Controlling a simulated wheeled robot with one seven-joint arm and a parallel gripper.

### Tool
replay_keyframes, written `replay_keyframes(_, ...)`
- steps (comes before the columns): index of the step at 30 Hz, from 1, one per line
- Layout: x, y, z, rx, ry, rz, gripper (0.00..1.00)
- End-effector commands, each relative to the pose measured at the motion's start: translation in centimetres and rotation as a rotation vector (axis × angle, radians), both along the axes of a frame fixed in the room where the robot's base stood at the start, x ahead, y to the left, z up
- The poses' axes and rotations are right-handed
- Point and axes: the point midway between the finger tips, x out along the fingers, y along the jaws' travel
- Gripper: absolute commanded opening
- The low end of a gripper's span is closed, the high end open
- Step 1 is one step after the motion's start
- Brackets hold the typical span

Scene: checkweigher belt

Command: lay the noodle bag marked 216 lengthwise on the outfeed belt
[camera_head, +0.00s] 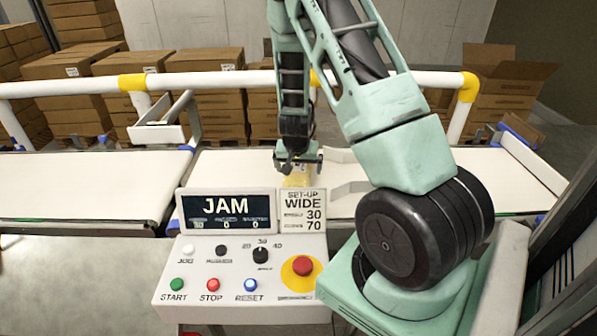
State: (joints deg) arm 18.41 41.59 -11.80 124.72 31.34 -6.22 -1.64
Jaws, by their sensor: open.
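A yellow bag (298,178) lies on the middle stretch of the belt, behind the control panel. Its lower part is hidden by the panel's set-up card, and no number on it can be read. My gripper (299,162) points down just above the bag, with its jaws apart. I cannot tell whether the fingers touch the bag. One white belt (85,185) runs off to the left, and another belt section (500,180) lies to the right, partly behind my arm. No label shows which one is the outfeed belt.
Pale guide plates (345,187) stand right of the bag. A white rail (220,80) with yellow joints runs behind the belts. Cartons (205,105) stand beyond.

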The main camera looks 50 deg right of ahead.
Motion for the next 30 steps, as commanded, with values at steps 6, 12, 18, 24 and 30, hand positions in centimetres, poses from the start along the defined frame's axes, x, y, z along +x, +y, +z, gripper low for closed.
replay_keyframes(6, 0.4, -0.6, -1.7, 0.000, 0.000, 0.001, 1.00)
replay_keyframes(12, 0.5, -0.6, -1.8, -0.001, -0.001, 0.002, 1.00)
replay_keyframes(18, 0.5, -0.6, -1.8, -0.001, 0.000, 0.002, 0.50)
replay_keyframes(24, 0.5, -0.7, -1.7, -0.001, -0.002, 0.001, 0.40)
replay_keyframes(30, 0.5, -0.7, -1.1, -0.004, -0.003, 0.001, 0.40)
